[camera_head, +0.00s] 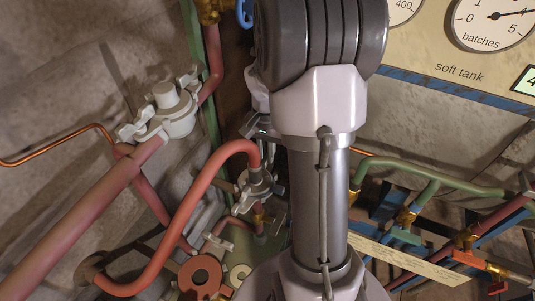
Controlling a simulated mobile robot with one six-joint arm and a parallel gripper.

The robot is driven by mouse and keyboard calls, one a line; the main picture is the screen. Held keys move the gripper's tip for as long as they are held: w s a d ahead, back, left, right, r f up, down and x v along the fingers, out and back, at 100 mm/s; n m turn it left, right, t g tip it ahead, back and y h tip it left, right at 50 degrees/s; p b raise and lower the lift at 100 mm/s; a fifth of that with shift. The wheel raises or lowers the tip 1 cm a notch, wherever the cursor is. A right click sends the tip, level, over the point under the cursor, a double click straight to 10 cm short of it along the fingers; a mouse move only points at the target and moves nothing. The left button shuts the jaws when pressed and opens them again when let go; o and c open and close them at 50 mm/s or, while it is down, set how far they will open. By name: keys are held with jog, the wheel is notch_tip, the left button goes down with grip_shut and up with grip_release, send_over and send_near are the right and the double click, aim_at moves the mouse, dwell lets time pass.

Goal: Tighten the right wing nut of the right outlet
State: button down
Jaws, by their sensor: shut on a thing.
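My gripper (262,132) shows only in part, as dark pieces beside my pale wrist above this outlet. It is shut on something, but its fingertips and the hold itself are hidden. The right wing nut (277,190) is small and partly hidden at the edge of my arm. A larger left outlet (172,112) with two wing nuts stands at upper left.
Thick red pipes (85,220) and a thin copper tube (55,150) run at left. A gauge panel (450,50) marked "soft tank" is at upper right. A pale label strip (410,262) lies below.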

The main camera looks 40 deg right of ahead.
aim_at(266, 156)
jog(key=shift+w+m, duration=0.1)
jog(key=shift+m, duration=0.5)
jog(key=shift+r, duration=0.1)
jog(key=c, duration=1.5)
grip_release()
jog(key=shift+o, duration=0.2)
notch_tip(266, 156, up, 7)
jog(key=p, duration=0.3)
jog(key=shift+r, duration=0.2)
